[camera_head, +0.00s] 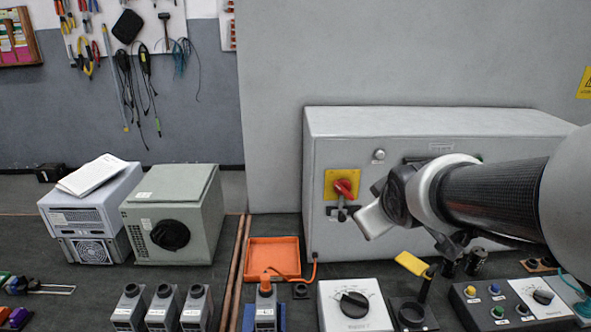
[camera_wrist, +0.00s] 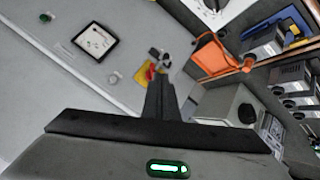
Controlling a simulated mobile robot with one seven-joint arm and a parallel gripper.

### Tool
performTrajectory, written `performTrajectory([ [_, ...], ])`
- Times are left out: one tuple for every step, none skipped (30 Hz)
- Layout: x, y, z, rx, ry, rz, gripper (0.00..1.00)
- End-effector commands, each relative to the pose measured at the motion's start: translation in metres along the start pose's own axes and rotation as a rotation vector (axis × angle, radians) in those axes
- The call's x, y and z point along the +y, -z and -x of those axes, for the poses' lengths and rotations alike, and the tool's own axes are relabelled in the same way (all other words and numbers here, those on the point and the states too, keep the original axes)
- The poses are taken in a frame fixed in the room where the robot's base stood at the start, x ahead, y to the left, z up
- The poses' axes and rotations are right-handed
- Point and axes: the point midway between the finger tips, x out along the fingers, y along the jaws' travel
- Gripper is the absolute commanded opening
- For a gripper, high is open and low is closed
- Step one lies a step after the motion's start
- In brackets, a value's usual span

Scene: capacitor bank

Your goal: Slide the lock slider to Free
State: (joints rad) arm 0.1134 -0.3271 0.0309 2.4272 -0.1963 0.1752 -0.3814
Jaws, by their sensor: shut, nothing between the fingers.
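In the wrist view the slider (camera_wrist: 160,58) shows beyond my fingertips, beside the red handle (camera_wrist: 150,72). My gripper (camera_wrist: 160,80) is shut and empty, pointing towards the slider. Its fingers partly cover the yellow plate there. In the head view my white hand is just right of the slider; contact and the slider's labels cannot be made out.
An orange tray (camera_head: 273,254) lies left of the cabinet. A white dial box (camera_head: 354,306), a yellow-topped part (camera_head: 411,263) and a button box (camera_head: 497,303) stand on the bench below my arm. A meter (camera_wrist: 96,41) is on the cabinet front.

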Motion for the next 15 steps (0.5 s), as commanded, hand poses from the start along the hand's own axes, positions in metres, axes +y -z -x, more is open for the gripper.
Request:
performTrajectory([
  [-0.007,-0.013,-0.058,0.055,-0.025,0.109,0.00],
  [-0.008,-0.011,-0.080,0.102,-0.043,0.180,0.00],
  [-0.009,-0.007,-0.109,0.166,-0.067,0.270,0.00],
  [-0.012,-0.006,-0.130,0.217,-0.084,0.337,0.00],
  [-0.017,-0.005,-0.149,0.267,-0.102,0.398,0.00],
  [-0.023,-0.004,-0.173,0.336,-0.126,0.475,0.00],
  [-0.029,-0.005,-0.189,0.387,-0.145,0.527,0.00],
  [-0.035,-0.007,-0.203,0.437,-0.163,0.574,0.00],
  [-0.043,-0.009,-0.219,0.501,-0.191,0.628,0.00],
  [-0.049,-0.011,-0.229,0.548,-0.212,0.663,0.00],
  [-0.055,-0.014,-0.237,0.590,-0.231,0.691,0.00],
  [-0.062,-0.017,-0.246,0.643,-0.259,0.723,0.00],
  [-0.067,-0.020,-0.251,0.678,-0.279,0.742,0.00],
  [-0.070,-0.022,-0.254,0.709,-0.299,0.756,0.00],
  [-0.075,-0.025,-0.258,0.745,-0.322,0.772,0.00],
])
